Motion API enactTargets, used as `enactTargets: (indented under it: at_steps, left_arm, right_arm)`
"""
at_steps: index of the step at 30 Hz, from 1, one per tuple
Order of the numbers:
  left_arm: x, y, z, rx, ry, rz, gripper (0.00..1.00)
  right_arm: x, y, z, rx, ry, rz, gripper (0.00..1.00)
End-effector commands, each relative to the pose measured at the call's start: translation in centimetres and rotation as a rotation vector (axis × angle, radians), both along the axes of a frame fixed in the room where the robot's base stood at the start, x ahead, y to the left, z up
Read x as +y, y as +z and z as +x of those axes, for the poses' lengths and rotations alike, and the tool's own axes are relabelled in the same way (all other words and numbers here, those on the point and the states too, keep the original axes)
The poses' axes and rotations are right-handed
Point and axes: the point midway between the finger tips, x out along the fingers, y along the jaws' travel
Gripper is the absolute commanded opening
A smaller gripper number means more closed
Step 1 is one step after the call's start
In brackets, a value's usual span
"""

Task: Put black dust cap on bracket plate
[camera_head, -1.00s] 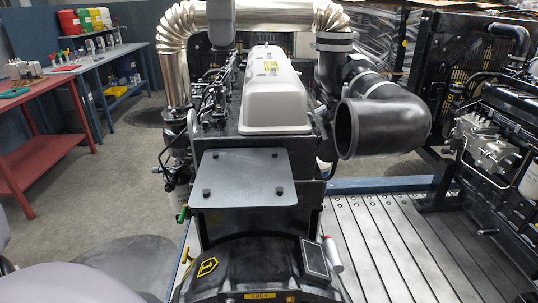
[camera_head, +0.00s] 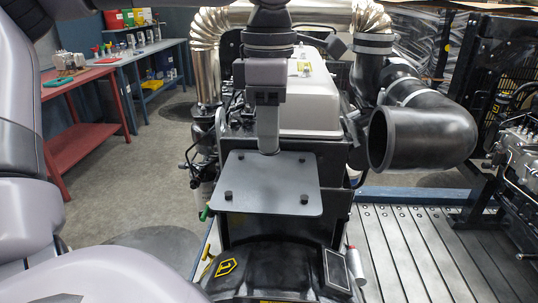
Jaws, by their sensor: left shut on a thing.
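The bracket plate (camera_head: 265,190) is a flat grey sheet with dark bolt heads near its corners, mounted on the front of the engine. My left gripper (camera_head: 268,148) points straight down over the plate's rear middle part. Its fingers look edge-on and are closed together. The black dust cap does not show clearly; what the fingers hold is hidden by them. I cannot tell whether the fingertips or the held cap touch the plate. No cap shows on the bare front part of the plate. My right gripper is out of view.
The engine's pale cover (camera_head: 318,95) stands close behind the gripper. A wide black intake pipe (camera_head: 430,135) juts out to the right of the plate. A slotted metal floor bed (camera_head: 430,255) lies at lower right. Red (camera_head: 85,145) and blue benches stand at far left.

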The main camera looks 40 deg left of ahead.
Motion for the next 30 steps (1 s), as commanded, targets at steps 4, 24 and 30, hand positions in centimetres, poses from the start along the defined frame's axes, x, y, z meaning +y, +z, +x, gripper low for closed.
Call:
enactTargets:
  at_steps: [4,24,30]
  left_arm:
    - [0.0,-1.0,0.0,0.001,0.0,0.002,0.01]
    - [0.0,-4.9,0.0,0.001,0.001,0.001,0.53]
    - [0.0,-4.8,0.0,-0.001,0.001,0.001,0.53]
  right_arm:
    - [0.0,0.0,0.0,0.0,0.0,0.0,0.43]
    - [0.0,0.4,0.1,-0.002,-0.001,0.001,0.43]
    - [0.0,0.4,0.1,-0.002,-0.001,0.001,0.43]
